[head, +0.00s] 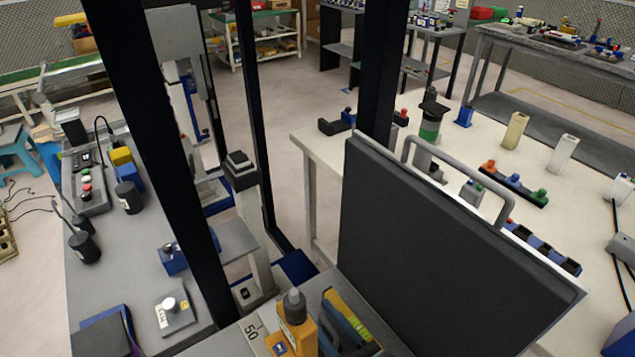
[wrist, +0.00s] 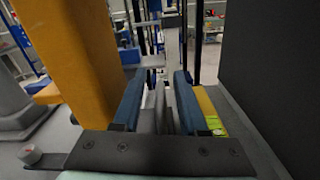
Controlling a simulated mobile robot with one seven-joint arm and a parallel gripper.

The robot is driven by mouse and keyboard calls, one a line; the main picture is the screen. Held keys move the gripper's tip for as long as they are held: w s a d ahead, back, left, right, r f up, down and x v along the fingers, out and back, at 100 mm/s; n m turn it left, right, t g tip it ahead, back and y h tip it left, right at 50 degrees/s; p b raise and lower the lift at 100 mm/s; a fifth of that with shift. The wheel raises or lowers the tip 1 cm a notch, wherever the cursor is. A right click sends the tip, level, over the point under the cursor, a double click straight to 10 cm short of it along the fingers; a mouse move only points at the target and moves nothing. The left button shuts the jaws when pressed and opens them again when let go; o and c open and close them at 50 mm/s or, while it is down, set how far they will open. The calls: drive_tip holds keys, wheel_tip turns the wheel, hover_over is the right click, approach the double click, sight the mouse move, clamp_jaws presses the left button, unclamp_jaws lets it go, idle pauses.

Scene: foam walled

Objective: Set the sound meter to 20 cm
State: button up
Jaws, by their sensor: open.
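The sound meter, an orange body with a grey tip (head: 292,318), stands at the bottom centre of the head view, beside a pale scale marked 50 (head: 252,332). A dark foam panel (head: 440,250) with a grey handle stands to its right. In the wrist view my gripper (wrist: 158,78) is open, its blue fingers apart with a gap between them. A large orange body (wrist: 80,55), probably the meter, is close at the left finger. The meter's lower part and the rest of the scale are hidden.
Dark upright posts (head: 155,160) cross the view. A grey bench (head: 140,250) with instruments stands left, a pale table (head: 480,150) right.

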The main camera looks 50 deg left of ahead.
drive_tip(key=shift+w+a, duration=0.1)
drive_tip(key=shift+a, duration=0.75)
clamp_jaws()
idle(0.8)
